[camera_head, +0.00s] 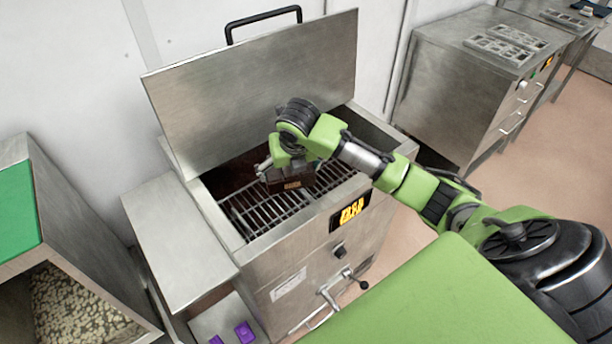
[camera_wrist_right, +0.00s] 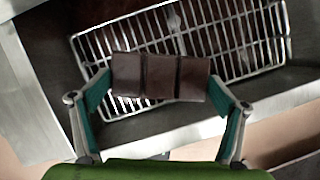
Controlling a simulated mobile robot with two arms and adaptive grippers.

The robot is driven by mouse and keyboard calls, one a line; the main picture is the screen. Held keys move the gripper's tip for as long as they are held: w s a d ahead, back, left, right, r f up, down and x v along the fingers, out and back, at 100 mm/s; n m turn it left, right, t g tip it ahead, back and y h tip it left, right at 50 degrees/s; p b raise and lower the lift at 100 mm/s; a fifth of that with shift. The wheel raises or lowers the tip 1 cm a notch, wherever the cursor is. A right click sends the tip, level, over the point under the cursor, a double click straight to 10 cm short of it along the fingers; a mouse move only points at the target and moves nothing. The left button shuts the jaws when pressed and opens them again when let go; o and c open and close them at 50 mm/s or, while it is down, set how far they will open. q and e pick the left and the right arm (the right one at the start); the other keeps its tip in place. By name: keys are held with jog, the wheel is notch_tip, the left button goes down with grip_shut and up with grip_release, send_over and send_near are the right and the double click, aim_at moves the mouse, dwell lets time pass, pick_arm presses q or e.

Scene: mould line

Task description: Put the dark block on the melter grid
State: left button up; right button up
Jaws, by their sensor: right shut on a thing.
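The dark block (camera_head: 291,181) is a brown bar; in the right wrist view (camera_wrist_right: 160,76) it shows several segments side by side. My right gripper (camera_head: 284,172) is shut on its two ends, with a finger at each end in the right wrist view (camera_wrist_right: 160,82). The block is over the melter grid (camera_head: 262,210), a wire rack inside the open steel melter. The grid also shows behind the block in the right wrist view (camera_wrist_right: 230,45). I cannot tell whether the block touches the grid. My left gripper is not in view.
The melter lid (camera_head: 250,95) stands open behind the arm. A steel side shelf (camera_head: 178,240) is left of the melter, and a bin of pale pieces (camera_head: 75,305) is at far left. Purple items (camera_head: 243,332) lie low in front. A steel cabinet with moulds (camera_head: 470,80) stands at back right.

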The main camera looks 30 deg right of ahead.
jog(key=w+d+f, duration=0.1)
jog(key=d+f, duration=0.1)
jog(key=w+d+f+p, duration=0.1)
jog(key=d+f, duration=0.1)
jog(key=w+d+f, duration=0.1)
jog(key=d+f, duration=0.2)
jog(key=shift+w+d+p, duration=0.1)
jog(key=shift+w+p, duration=0.25)
jog(key=shift+w+d+f, duration=0.1)
jog(key=shift+d+f, duration=0.1)
jog(key=shift+f, duration=0.1)
notch_tip(320, 180, down, 2)
jog(key=shift+f, duration=0.2)
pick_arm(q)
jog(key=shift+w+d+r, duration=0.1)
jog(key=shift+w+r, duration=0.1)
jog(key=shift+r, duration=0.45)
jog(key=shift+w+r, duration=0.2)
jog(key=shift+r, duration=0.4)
pick_arm(e)
jog(key=shift+f, duration=0.3)
jog(key=shift+f, duration=0.1)
jog(key=o, duration=1.4)
